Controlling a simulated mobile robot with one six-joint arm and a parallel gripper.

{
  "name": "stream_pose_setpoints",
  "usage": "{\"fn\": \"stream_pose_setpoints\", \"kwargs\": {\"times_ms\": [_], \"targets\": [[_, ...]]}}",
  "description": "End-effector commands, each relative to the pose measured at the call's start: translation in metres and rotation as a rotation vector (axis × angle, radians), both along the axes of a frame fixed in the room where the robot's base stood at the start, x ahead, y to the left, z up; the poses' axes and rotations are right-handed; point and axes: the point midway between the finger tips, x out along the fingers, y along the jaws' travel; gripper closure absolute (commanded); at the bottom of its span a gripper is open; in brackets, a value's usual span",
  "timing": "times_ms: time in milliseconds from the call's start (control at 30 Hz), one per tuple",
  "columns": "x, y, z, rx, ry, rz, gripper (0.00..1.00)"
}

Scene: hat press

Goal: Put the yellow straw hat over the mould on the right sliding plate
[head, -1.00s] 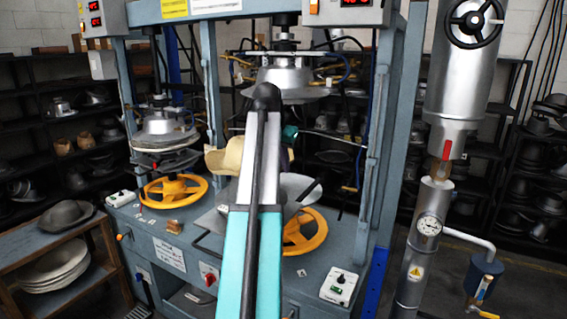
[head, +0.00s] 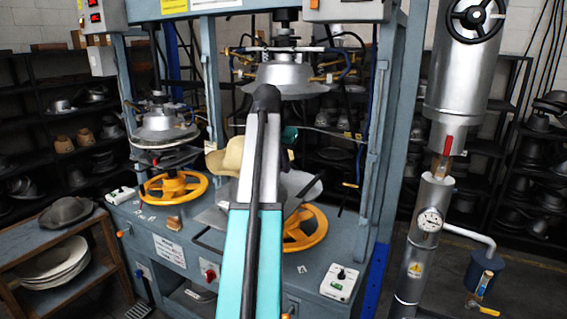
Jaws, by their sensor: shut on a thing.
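The yellow straw hat (head: 228,158) shows just left of my raised arm, at the right press, above the level of the yellow handwheel. Its right part is hidden behind my arm. A silver disc-like piece (head: 300,184) of the right press shows right of my arm, lower than the hat. The grey plate edge (head: 212,217) shows on the left. The mould on the right plate is mostly or wholly hidden by my arm, so I cannot tell whether the hat touches it. My gripper is hidden behind my arm.
The upper press head (head: 285,76) hangs above the hat. Blue press columns (head: 370,160) stand on the right, with a silver steam pipe (head: 425,225) beyond. The left press has its own handwheel (head: 173,187). A wooden shelf (head: 60,240) with hats stands at the left.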

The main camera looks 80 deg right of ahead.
Motion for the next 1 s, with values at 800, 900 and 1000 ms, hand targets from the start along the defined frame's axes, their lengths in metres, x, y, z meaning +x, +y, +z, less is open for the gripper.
{"fn": "stream_pose_setpoints", "kwargs": {"times_ms": [800,900,1000], "targets": [[0.002,0.002,-0.036,-0.002,0.0,0.001,1.0],[0.002,0.002,-0.037,-0.002,0.0,0.001,1.0],[0.002,0.002,-0.038,-0.002,0.0,0.001,1.0]]}}
